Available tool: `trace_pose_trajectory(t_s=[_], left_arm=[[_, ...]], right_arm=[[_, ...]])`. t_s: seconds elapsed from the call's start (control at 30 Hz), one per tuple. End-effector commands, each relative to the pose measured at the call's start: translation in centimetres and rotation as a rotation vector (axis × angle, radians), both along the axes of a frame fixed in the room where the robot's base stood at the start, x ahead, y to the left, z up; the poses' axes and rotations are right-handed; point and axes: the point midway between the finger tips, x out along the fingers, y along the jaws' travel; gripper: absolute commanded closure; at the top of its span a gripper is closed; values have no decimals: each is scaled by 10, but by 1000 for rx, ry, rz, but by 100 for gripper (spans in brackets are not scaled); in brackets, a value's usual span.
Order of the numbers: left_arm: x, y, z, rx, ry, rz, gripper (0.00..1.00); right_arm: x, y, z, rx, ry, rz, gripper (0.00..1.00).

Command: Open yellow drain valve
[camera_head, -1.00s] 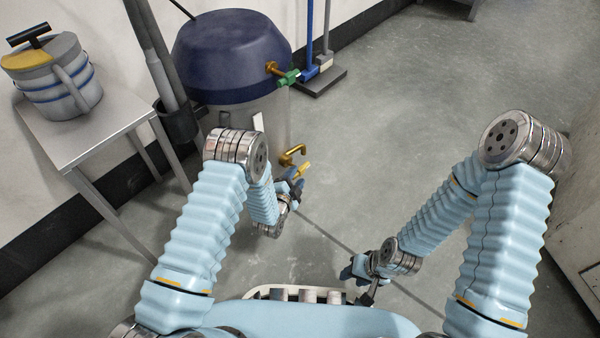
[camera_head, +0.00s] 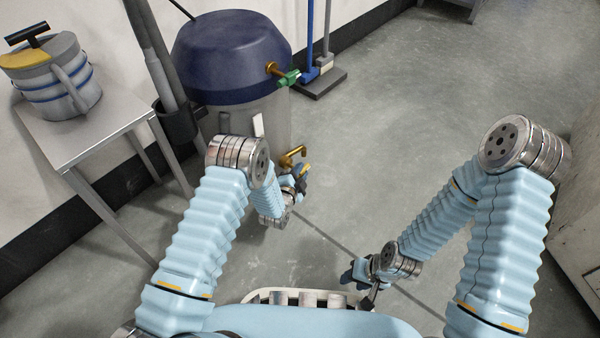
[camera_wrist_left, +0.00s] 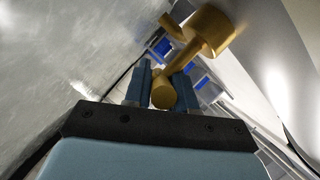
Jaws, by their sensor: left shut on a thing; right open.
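The yellow drain valve (camera_head: 293,156) sticks out low on the side of the blue-and-grey drum (camera_head: 232,58). Its yellow handle (camera_head: 306,168) shows just past my left gripper (camera_head: 301,178). In the left wrist view the brass-yellow valve body (camera_wrist_left: 208,30) is at upper right, and the handle's round end (camera_wrist_left: 163,94) sits between the dark blue fingers of my left gripper (camera_wrist_left: 163,86), which is shut on it. The fingers hide part of the handle. My right gripper (camera_head: 360,276) is open and empty, low over the floor, well away from the valve.
A green-handled valve (camera_head: 287,77) sits higher on the drum. A metal side table (camera_head: 82,137) with a lidded container (camera_head: 58,90) stands at left. Blue and grey poles stand on a dark base (camera_head: 321,82) behind the drum. The floor (camera_head: 400,130) on the right is open.

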Motion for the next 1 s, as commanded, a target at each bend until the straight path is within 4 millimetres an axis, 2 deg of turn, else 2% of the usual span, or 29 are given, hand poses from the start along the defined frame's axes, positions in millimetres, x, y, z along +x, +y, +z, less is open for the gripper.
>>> trace_pose_trajectory(t_s=[0.37,1.0], left_arm=[[-1,0,-2,-59,-79,0,100],[-1,0,-3,-314,-428,0,100]], right_arm=[[0,0,0,0,0,0,57],[0,0,0,0,0,0,57]])
